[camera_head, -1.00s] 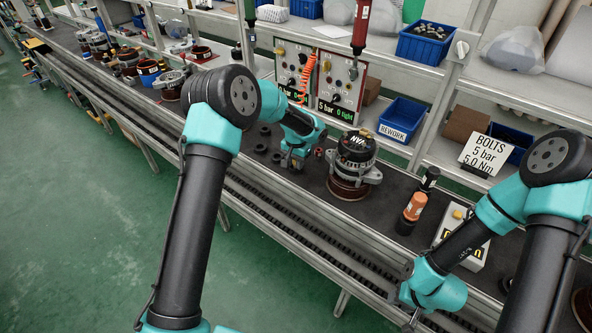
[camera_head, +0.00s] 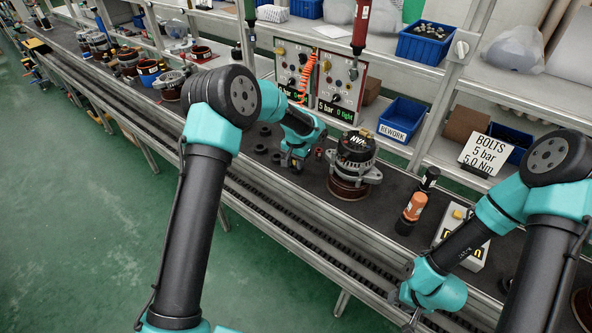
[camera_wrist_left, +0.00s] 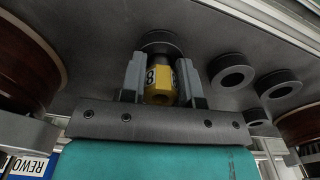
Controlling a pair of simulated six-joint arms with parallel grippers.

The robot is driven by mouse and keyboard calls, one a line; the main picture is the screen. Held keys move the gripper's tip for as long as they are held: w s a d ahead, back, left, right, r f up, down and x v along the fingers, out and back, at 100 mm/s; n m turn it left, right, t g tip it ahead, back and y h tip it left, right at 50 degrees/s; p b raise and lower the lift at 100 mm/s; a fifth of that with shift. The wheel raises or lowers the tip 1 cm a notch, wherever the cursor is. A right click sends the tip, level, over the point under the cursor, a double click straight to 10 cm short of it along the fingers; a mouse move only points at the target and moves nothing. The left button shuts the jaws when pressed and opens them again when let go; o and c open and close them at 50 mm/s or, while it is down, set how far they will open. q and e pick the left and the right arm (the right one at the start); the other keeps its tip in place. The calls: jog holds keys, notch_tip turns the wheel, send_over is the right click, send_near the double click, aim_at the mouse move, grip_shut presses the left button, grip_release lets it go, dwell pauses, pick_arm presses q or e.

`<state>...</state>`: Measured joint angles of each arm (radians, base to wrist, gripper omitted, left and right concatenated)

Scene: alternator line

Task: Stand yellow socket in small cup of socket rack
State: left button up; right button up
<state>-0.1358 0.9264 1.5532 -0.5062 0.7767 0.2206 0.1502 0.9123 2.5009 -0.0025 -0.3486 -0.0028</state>
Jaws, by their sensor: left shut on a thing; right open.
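The yellow socket (camera_wrist_left: 158,84), marked with black figures, is between the fingers of my left gripper (camera_wrist_left: 160,80) in the left wrist view. My left gripper (camera_head: 293,165) is shut on it, low over the belt left of the alternator in the head view. The socket's far end is at a dark round cup (camera_wrist_left: 160,42); I cannot tell whether it is inside it or only above it. Several other dark cups of the rack, such as one empty ring (camera_wrist_left: 230,72), lie to the right. My right gripper (camera_head: 409,320) is open near the front rail, partly cut off by the frame's bottom.
An alternator (camera_head: 353,155) on a brown round base stands right of my left gripper. Orange (camera_head: 413,208) and black (camera_head: 429,179) cylinders and a button box (camera_head: 463,238) stand further right. A blue rework bin (camera_head: 402,118) is on the shelf behind.

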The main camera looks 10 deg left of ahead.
pick_arm(q)
jog(key=shift+r, duration=2.35)
jog(key=shift+r, duration=0.1)
jog(key=shift+r, duration=0.55)
jog(key=shift+f, duration=0.1)
jog(key=shift+f, duration=2.3)
jog(key=shift+f, duration=0.8)
